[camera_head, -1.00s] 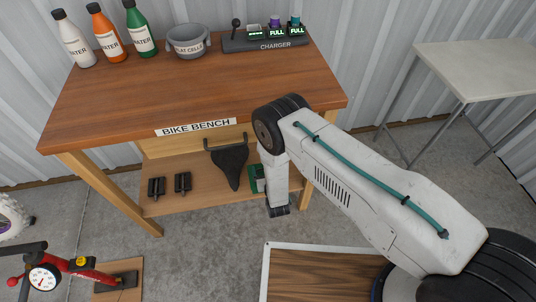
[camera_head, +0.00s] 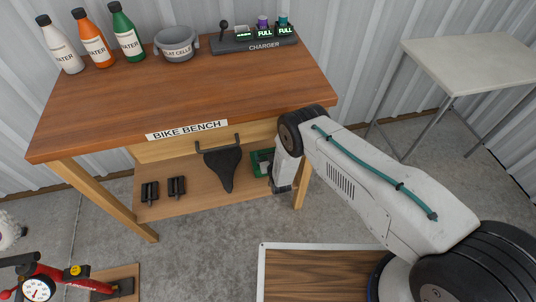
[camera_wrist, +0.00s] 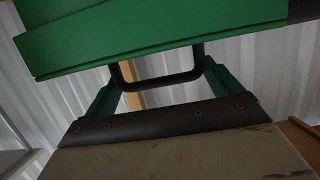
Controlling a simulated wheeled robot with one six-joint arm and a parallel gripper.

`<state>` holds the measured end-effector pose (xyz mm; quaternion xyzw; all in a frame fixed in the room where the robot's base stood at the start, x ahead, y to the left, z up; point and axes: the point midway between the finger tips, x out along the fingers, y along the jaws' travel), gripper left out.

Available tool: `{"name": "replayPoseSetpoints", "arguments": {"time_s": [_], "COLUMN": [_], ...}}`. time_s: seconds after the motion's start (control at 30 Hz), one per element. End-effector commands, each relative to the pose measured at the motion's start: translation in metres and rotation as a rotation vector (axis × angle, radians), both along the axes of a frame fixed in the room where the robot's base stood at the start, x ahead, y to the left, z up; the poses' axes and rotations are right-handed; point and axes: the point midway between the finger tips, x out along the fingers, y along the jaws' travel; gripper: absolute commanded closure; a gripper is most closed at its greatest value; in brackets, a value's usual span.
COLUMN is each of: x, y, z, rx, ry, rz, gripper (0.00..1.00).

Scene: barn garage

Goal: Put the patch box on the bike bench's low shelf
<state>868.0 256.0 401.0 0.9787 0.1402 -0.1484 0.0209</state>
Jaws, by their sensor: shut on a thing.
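The bike bench (camera_head: 250,88) has a wooden top and a low shelf (camera_head: 205,200) beneath it. The green patch box (camera_head: 261,162) is at the right end of that shelf, partly hidden by my arm. In the wrist view the patch box (camera_wrist: 150,35) fills the top and has a black loop handle. My gripper (camera_wrist: 160,75) is shut on the box, its green fingers at the handle's sides. In the head view the fingers are hidden behind my wrist. I cannot tell whether the box touches the shelf.
A black saddle (camera_head: 223,168) hangs just left of the box, and two black pedals (camera_head: 176,187) lie on the shelf's left part. The bench's front right leg (camera_head: 301,188) is close to my wrist. Bottles, a grey bowl (camera_head: 175,44) and a charger (camera_head: 255,42) stand on top.

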Motion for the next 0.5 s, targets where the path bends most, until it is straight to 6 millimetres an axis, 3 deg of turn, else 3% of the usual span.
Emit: {"name": "replayPoseSetpoints", "arguments": {"time_s": [0.3,0.33,0.5], "x": [0.0001,0.0002,0.0002], "y": [0.0003,0.0003,0.0004], "z": [-0.0027,-0.0021,-0.0019], "rx": [0.000,0.000,0.000], "ry": [-0.001,-0.001,-0.001], "rz": [0.000,0.000,0.000], "gripper": [0.46,0.01,0.00]}}
